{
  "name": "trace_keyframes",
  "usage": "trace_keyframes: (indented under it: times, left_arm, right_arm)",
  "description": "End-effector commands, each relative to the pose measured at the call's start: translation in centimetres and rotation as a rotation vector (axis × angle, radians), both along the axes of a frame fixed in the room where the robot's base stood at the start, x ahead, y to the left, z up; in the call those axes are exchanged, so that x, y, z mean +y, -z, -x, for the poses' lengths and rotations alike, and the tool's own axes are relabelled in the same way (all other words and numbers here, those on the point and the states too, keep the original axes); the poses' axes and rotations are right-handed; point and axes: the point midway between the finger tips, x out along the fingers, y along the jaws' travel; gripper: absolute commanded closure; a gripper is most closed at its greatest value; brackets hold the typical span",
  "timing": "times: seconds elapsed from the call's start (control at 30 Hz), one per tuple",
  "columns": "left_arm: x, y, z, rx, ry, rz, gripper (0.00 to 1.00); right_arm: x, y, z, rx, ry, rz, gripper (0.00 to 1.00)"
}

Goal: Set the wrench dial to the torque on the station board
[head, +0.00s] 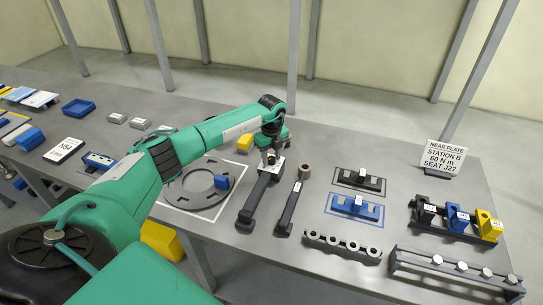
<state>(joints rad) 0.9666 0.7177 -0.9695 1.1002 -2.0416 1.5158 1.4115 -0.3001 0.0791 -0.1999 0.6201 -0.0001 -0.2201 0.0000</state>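The station board (441,157) stands at the back right of the table and reads "NEAR PLATE, STATION B, 60 N m, SEAT J27". A long dark tool (254,203), which looks like the wrench, lies on the table in the middle, with a pale block at its far end. The dial and its setting are too small to read. My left gripper (271,156) points down at that far end, touching or just above it. Its fingers are too small and covered to tell open from shut. My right gripper is out of view.
A second dark tool with a round brown end (289,208) lies just right. A ring-shaped plate (187,196) with a blue block is left. Black and blue holders (355,207), a row of rings (343,246) and a rack of coloured blocks (457,220) fill the right.

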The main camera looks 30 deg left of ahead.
Motion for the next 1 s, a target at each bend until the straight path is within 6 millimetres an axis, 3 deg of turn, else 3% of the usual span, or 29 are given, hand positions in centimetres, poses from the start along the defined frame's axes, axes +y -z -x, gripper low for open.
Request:
trace_keyframes:
  times: [0.33, 0.47, 1.0]
  left_arm:
    - [0.0, 0.0, 0.0, 0.000, 0.001, 0.000, 0.51]
    - [0.0, -1.0, -0.1, -0.003, 0.000, 0.000, 0.51]
    - [0.0, -11.8, 0.0, -0.002, 0.000, 0.000, 0.51]
  right_arm:
    - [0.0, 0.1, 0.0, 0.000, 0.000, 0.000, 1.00]
    - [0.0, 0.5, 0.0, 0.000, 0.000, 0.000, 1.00]
    - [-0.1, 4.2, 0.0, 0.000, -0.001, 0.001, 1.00]
